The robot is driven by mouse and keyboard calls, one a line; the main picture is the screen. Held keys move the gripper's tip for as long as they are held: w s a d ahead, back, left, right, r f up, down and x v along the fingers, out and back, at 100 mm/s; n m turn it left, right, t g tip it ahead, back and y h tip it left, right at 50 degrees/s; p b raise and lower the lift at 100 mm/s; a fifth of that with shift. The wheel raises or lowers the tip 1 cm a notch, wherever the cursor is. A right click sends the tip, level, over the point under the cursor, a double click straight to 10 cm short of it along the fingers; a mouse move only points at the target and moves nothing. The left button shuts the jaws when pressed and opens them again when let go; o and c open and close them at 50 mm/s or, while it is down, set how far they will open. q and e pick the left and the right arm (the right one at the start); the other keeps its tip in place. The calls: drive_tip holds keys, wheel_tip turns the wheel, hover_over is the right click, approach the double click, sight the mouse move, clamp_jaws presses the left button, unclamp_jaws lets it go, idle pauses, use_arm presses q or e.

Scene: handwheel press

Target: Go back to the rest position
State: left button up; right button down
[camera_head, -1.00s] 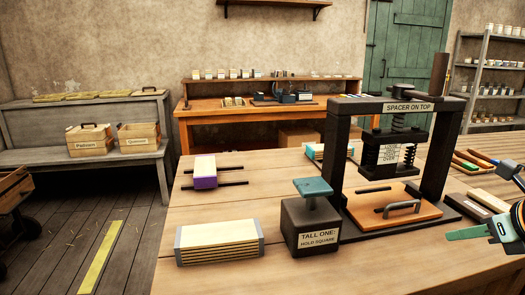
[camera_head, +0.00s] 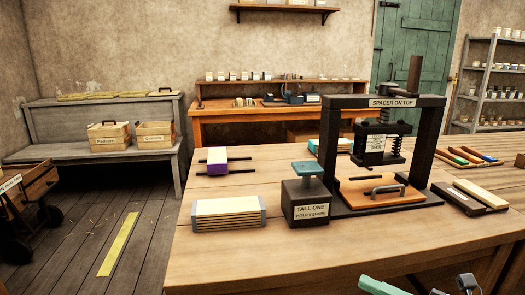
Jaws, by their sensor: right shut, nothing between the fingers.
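My right gripper (camera_head: 384,286) shows only in part at the bottom edge, right of the middle, with a teal piece and some dark parts in view. It is shut and empty, in front of the wooden table (camera_head: 300,262) and apart from everything on it. The black handwheel press (camera_head: 436,140), labelled "SPACER ON TOP", stands on the table. An orange board (camera_head: 358,196) with a grey handle lies in its opening. My left gripper is out of view.
A dark block (camera_head: 305,203) with a teal top, labelled "TALL ONE: HOLD SQUARE", stands left of the press. A striped stack (camera_head: 228,206) and a purple-ended block (camera_head: 217,168) lie farther left. Flat blocks (camera_head: 480,191) and colored-tipped sticks (camera_head: 470,153) lie right. The table's front is clear.

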wheel_tip(320, 180, down, 17)
drive_tip(key=s+m+t+h, duration=0.35)
drive_tip(key=m+h, duration=0.75)
drive_tip(key=m, duration=1.1)
drive_tip(key=s+a+f+m+g, duration=0.65)
drive_tip(key=s+f, duration=0.25)
drive_tip(key=f, duration=0.4)
use_arm(q)
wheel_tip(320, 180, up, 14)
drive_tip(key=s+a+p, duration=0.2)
drive_tip(key=p, duration=1.7)
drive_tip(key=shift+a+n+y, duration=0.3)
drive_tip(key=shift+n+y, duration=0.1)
use_arm(e)
wheel_tip(320, 180, up, 14)
drive_tip(key=s+d, duration=0.1)
drive_tip(key=s, duration=0.1)
drive_tip(key=shift+s, duration=0.3)
drive_tip(key=shift+f, duration=0.1)
